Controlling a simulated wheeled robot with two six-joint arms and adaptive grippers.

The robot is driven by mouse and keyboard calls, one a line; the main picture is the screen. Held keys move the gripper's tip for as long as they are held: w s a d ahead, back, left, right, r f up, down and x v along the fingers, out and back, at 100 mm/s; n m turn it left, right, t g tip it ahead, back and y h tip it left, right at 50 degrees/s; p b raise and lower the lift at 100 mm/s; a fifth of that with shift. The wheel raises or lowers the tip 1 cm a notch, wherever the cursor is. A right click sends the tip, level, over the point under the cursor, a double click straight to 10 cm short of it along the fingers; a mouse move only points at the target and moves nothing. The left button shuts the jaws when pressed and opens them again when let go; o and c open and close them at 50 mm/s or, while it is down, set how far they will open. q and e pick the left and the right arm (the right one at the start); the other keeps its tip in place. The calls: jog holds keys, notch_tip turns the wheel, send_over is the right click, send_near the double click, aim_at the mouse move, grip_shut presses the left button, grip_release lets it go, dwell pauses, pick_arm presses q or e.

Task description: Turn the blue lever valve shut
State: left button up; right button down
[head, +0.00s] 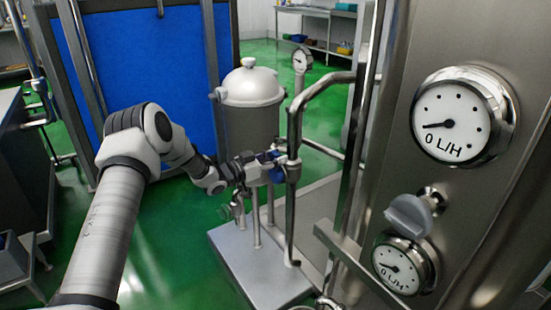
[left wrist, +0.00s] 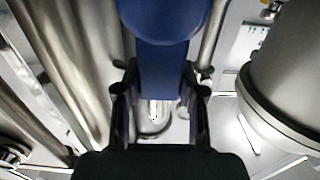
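The blue lever valve (head: 278,168) sits on an upright steel pipe in front of the domed vessel. Its blue lever (left wrist: 160,75) fills the middle of the left wrist view. My left gripper (head: 262,167) reaches it from the left in the head view. In the left wrist view the two dark fingers (left wrist: 161,88) lie along both sides of the lever, with no clear gap, so the gripper looks shut on it. In the head view the gripper and pipe hide part of the lever. My right gripper is not in view.
A domed steel vessel (head: 250,108) stands just behind the valve, on a steel platform (head: 232,255). A steel panel with dials (head: 462,115) and a grey knob (head: 409,214) fills the right side. A small gauge (head: 301,60) tops a pipe. Green floor lies open at left.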

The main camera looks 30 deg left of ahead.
pick_arm(q)
grip_shut()
